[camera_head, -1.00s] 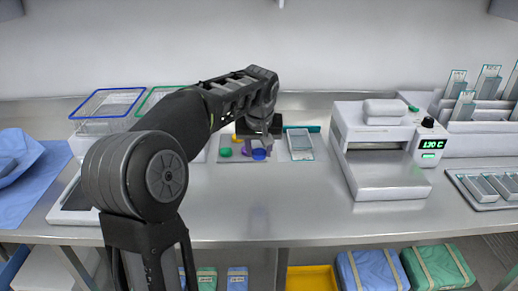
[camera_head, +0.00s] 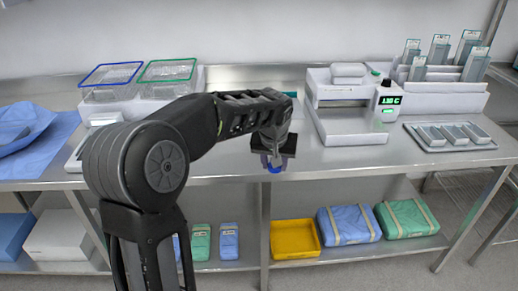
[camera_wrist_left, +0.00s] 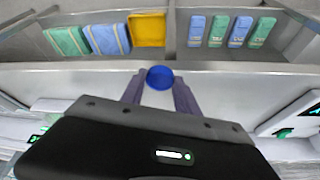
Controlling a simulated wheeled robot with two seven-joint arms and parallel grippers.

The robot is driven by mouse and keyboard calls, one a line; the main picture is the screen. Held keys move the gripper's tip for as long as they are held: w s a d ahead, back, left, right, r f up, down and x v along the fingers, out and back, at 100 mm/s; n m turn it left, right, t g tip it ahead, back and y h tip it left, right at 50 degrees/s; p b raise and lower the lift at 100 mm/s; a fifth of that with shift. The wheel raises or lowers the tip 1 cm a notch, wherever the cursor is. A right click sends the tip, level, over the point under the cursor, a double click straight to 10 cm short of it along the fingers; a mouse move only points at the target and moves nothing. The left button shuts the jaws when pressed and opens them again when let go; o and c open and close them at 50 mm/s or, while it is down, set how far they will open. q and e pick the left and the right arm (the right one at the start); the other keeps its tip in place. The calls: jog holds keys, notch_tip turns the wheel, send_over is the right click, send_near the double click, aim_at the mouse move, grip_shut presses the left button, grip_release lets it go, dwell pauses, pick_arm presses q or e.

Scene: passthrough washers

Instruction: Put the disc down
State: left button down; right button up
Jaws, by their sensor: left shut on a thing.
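My left gripper (camera_head: 274,163) is shut on a blue disc (camera_head: 275,170) and holds it by the counter's front edge in the head view. In the left wrist view, the disc (camera_wrist_left: 160,77) sits between the two purple-grey fingertips (camera_wrist_left: 160,84), with the counter edge behind it. Its height above the counter is hard to tell. The place where the other coloured discs lay is hidden behind my arm. My right gripper is not in view.
The steel counter (camera_head: 350,165) is clear right of the gripper. A white heat sealer (camera_head: 345,110) stands behind it, with a tray (camera_head: 415,143) of packs to its right. A yellow bin (camera_head: 295,239) and folded packs (camera_head: 348,225) are on the lower shelf (camera_head: 370,255).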

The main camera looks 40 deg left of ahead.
pick_arm(q)
jog(key=s+d+f+m, duration=0.1)
jog(key=d+f, duration=0.2)
jog(key=d, duration=0.3)
jog(key=s+d+f+m+h, duration=0.1)
jog(key=d+f+m, duration=0.1)
jog(key=d, duration=0.3)
jog(key=s+d+f+m+h, duration=0.1)
jog(key=d+f+m, duration=0.1)
jog(key=d+f, duration=0.2)
jog(key=d, duration=0.2)
jog(key=shift+s+d+t, duration=0.3)
jog(key=shift+s+d, duration=0.05)
jog(key=shift+s, duration=0.05)
jog(key=shift+a, duration=0.1)
